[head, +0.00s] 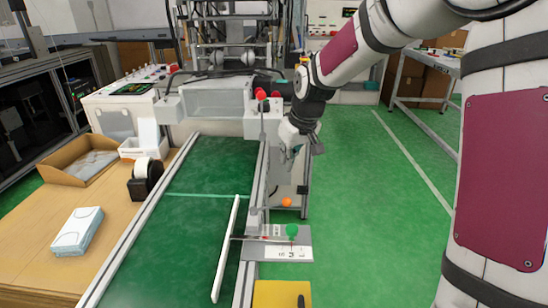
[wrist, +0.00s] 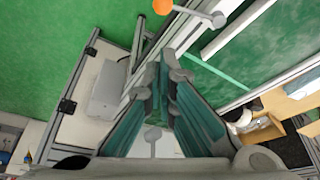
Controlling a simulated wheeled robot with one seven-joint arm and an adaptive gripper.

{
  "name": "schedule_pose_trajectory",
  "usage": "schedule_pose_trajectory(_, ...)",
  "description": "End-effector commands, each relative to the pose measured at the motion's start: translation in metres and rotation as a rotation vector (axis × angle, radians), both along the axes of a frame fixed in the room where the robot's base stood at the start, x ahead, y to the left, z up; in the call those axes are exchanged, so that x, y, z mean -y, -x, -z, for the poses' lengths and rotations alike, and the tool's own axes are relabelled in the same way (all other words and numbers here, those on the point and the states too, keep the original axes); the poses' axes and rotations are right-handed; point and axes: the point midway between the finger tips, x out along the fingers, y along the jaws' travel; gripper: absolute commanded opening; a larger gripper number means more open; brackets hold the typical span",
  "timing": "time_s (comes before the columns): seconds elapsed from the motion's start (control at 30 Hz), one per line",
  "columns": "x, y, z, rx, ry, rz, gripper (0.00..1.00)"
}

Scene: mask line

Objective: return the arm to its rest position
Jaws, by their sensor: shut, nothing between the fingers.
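My gripper (head: 290,150) hangs at the end of my white and maroon arm, beside the right edge of the green conveyor belt (head: 212,165). It is in front of the machine and above the belt's side frame. In the wrist view my gripper (wrist: 166,62) shows its two teal-padded fingers drawn together at the tips, with nothing between them. The fingers look apart from the belt frame, but the exact gap is hard to tell.
An orange ball-shaped knob (head: 287,202) and a green knob (head: 292,230) stand by the belt's right side. A wooden table (head: 110,225) with a white box (head: 78,231) stands left. The green floor (head: 375,190) at right is clear.

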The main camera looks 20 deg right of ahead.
Motion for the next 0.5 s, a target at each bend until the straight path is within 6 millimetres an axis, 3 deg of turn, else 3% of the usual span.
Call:
schedule_pose_trajectory(0.17,-0.001,0.006,-0.005,-0.005,0.008,0.000,0.00)
schedule_pose_trajectory(0.27,-0.004,0.022,-0.015,-0.021,0.029,0.003,0.00)
schedule_pose_trajectory(0.5,-0.009,0.096,-0.050,-0.087,0.099,0.039,0.00)
